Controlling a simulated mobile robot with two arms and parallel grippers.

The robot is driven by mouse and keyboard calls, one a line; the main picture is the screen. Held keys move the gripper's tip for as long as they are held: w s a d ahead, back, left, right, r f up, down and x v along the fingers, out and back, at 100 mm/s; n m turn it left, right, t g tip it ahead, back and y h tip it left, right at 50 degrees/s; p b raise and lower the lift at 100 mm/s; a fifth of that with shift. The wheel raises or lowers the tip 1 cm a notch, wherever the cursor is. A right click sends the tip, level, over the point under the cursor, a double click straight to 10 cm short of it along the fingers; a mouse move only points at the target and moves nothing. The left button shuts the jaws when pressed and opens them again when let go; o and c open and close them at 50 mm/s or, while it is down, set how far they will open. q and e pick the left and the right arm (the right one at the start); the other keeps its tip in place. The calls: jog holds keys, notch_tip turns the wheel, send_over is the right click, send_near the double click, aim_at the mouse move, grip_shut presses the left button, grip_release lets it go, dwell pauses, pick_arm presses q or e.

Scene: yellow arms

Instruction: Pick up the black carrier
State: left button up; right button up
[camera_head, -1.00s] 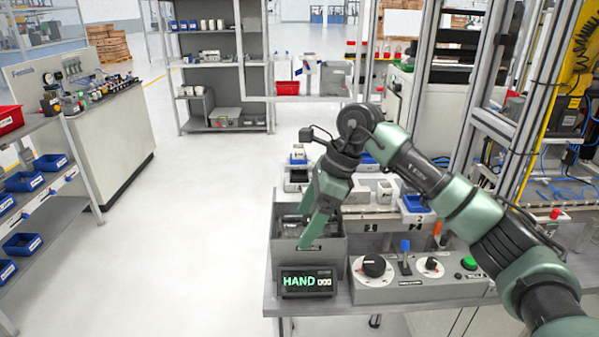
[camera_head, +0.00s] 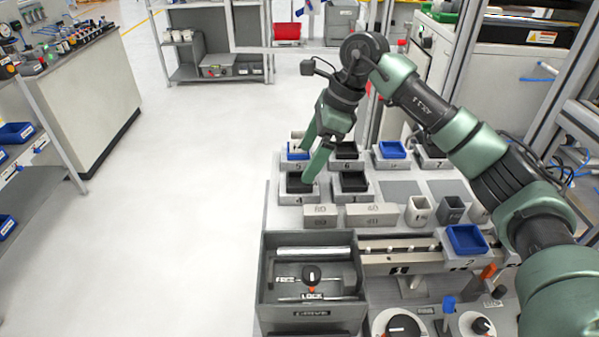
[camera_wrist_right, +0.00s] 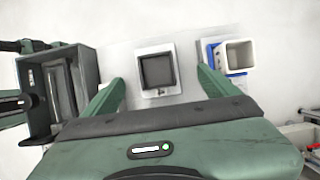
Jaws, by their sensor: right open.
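My right gripper (camera_head: 306,164) is open and points down over the front-left end of the numbered stands. A small square black carrier (camera_head: 300,184) sits on the stand marked 4, close to the fingertips. In the wrist view the black carrier (camera_wrist_right: 158,71) looks empty and lies ahead between the two open fingers (camera_wrist_right: 162,77). Whether the fingertips touch it I cannot tell. Other black carriers stand at its right (camera_head: 353,183), behind (camera_head: 346,151) and at the far right (camera_head: 432,150). My left gripper is not in view.
A blue carrier (camera_head: 298,153) stands just behind; in the wrist view it holds a white cup (camera_wrist_right: 236,55). Another blue carrier (camera_head: 391,149) is farther right, and one sits on the rail (camera_head: 467,239). The grey box (camera_head: 308,317) with a LOCK knob is in front.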

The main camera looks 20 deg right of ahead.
aim_at(296, 184)
jog(key=shift+s+a+f+p, duration=0.15)
jog(key=shift+a+f+p, duration=0.15)
jog(key=shift+f, duration=0.3)
jog(key=shift+s+a+f+p, duration=0.2)
jog(key=shift+a+f, duration=0.1)
jog(key=shift+f, duration=0.25)
jog(key=x, duration=0.1)
jog(key=p+x, duration=0.1)
jog(key=x, duration=0.1)
jog(key=shift+w+d+f, duration=0.1)
jog(key=shift+w+f, duration=0.05)
jog(key=shift+f, duration=0.3)
jog(key=shift+f+p, duration=0.3)
jog(key=shift+f, duration=0.15)
jog(key=c, duration=1.5)
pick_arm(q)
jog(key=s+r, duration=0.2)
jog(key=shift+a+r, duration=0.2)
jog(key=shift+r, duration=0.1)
pick_arm(e)
jog(key=shift+w, duration=0.1)
jog(key=c, duration=0.3)
jog(key=shift+r, duration=0.1)
